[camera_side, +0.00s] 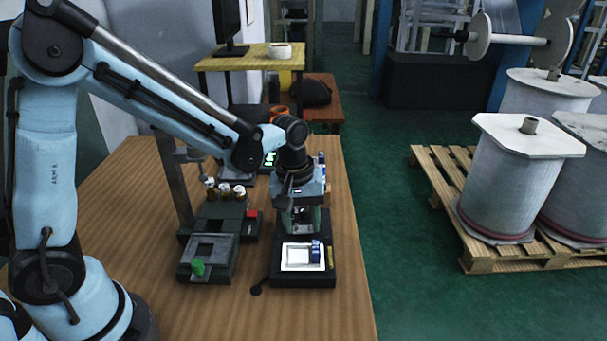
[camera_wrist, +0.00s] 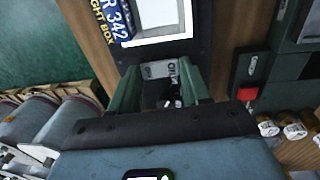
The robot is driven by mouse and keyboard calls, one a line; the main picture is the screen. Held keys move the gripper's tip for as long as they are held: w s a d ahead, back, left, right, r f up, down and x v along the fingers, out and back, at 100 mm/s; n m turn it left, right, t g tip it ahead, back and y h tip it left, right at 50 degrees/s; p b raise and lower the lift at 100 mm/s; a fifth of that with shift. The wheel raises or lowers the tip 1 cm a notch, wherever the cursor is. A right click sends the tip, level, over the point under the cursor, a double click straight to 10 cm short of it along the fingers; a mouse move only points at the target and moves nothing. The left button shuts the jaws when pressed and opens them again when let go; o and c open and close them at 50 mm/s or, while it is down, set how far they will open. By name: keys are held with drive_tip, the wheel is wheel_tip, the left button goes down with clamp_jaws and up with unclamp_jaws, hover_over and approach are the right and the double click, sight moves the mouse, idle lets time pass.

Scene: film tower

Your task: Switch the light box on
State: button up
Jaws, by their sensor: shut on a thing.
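The light box (camera_side: 279,271) is a black slab on the table's right part, with a bright white panel (camera_side: 291,258). In the wrist view the panel (camera_wrist: 160,14) shows at the top, beside yellow "LIGHT BOX" lettering. My gripper (camera_side: 301,228) points down at the box's far end. Its green fingers (camera_wrist: 165,97) stand on both sides of a small dark piece (camera_wrist: 170,97), which looks like the switch, by a pale printed plate (camera_wrist: 160,69). The fingers are shut on it. Its exact position is hard to read.
A blue-and-white labelled item (camera_side: 316,251) lies on the panel. The table's right edge is close to the box.

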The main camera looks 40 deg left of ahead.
idle(0.3)
drive_tip(key=o, duration=1.1)
drive_tip(key=shift+c, duration=0.2)
drive_tip(key=shift+r, duration=0.1)
wheel_tip(320, 180, up, 12)
drive_tip(key=s+a, duration=0.1)
drive_tip(key=shift+s+a, duration=0.2)
drive_tip(key=s+a+f+m+t, duration=0.2)
drive_tip(key=s+a+m+t, duration=0.1)
drive_tip(key=s+m+t, duration=0.3)
drive_tip(key=shift+s+a+m+y, duration=0.2)
drive_tip(key=shift+s+m+y, duration=0.2)
drive_tip(key=shift+s+m, duration=0.85)
